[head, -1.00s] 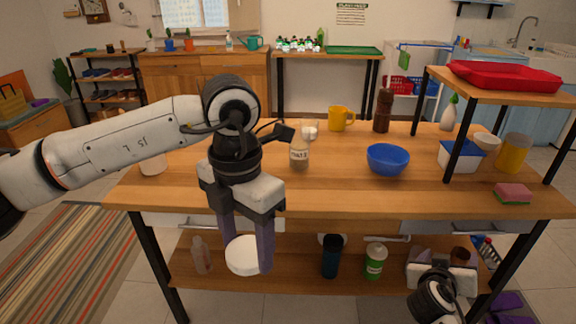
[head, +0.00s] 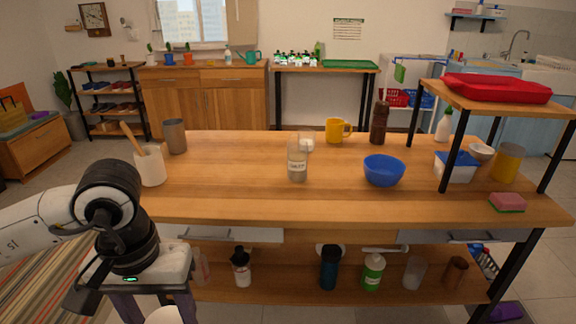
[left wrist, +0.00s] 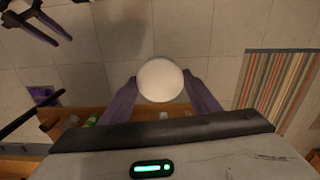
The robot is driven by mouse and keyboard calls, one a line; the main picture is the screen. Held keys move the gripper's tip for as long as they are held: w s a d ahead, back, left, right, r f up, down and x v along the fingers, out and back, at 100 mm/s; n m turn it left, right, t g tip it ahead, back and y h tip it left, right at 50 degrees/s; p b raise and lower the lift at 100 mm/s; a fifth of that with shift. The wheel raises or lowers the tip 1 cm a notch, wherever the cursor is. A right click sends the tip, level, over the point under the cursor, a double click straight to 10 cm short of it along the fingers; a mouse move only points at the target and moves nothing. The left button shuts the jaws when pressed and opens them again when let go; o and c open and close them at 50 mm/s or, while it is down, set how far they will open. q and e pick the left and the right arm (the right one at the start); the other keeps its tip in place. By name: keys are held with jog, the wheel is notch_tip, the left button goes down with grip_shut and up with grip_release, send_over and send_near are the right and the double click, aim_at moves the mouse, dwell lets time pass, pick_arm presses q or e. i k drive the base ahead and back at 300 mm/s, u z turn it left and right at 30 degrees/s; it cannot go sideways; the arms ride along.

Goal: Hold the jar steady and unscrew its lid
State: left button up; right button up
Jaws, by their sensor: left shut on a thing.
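The jar (head: 297,160), clear glass with a pale label, stands upright on the wooden table. No lid shows on its top. My left gripper (left wrist: 162,82) is shut on a white round lid (left wrist: 160,80), seen face-on between the purple fingers in the left wrist view. In the head view the lid (head: 163,316) is partly cut off at the lower left, in front of the table and well apart from the jar. My right gripper (left wrist: 50,26) shows at the top left of the left wrist view, fingers apart and empty; it is outside the head view.
A blue bowl (head: 384,170), yellow mug (head: 334,131), brown grinder (head: 379,123) and grey cup (head: 174,136) stand on the table (head: 230,190). A utensil crock (head: 150,167) is at the left. A raised shelf (head: 497,97) holds a red tray. The middle left is clear.

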aim_at(297, 149)
jog(key=z, duration=0.45)
jog(key=i, duration=0.75)
jog(key=z, duration=0.25)
